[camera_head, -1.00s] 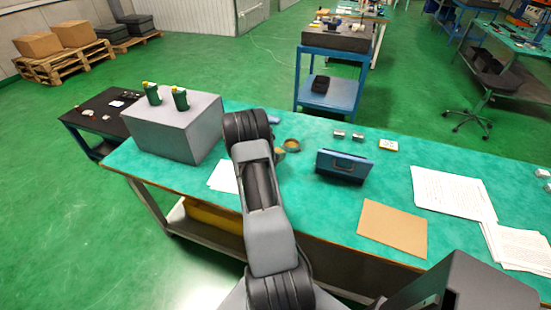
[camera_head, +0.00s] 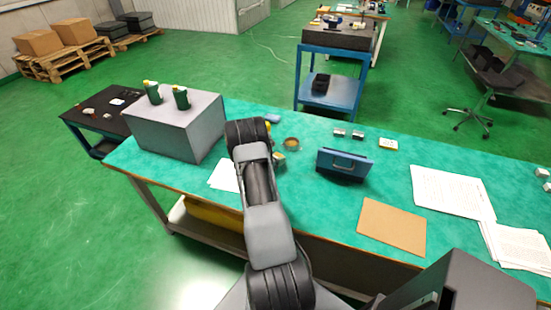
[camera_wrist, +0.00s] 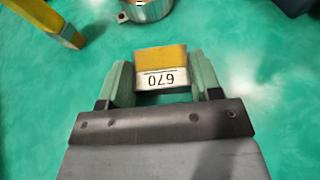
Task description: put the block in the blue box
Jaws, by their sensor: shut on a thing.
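My gripper (camera_wrist: 162,78) is shut on a small block (camera_wrist: 161,65) with a yellow upper part and a pale lower face marked "670". In the wrist view the block sits between the two green fingers over the green table top. In the head view my arm hides most of the gripper, and the block (camera_head: 279,159) shows at its right edge. The blue box (camera_head: 344,163) stands on the table to the right of the gripper, with a handle on its near side. Its inside is mostly hidden.
A round brass-coloured dish (camera_head: 291,143) lies just beyond the block. Two small metal blocks (camera_head: 348,134) and a yellow-and-white piece (camera_head: 388,144) lie behind the box. A large grey block (camera_head: 178,125) stands left. A brown sheet (camera_head: 392,227) and papers (camera_head: 455,190) lie right.

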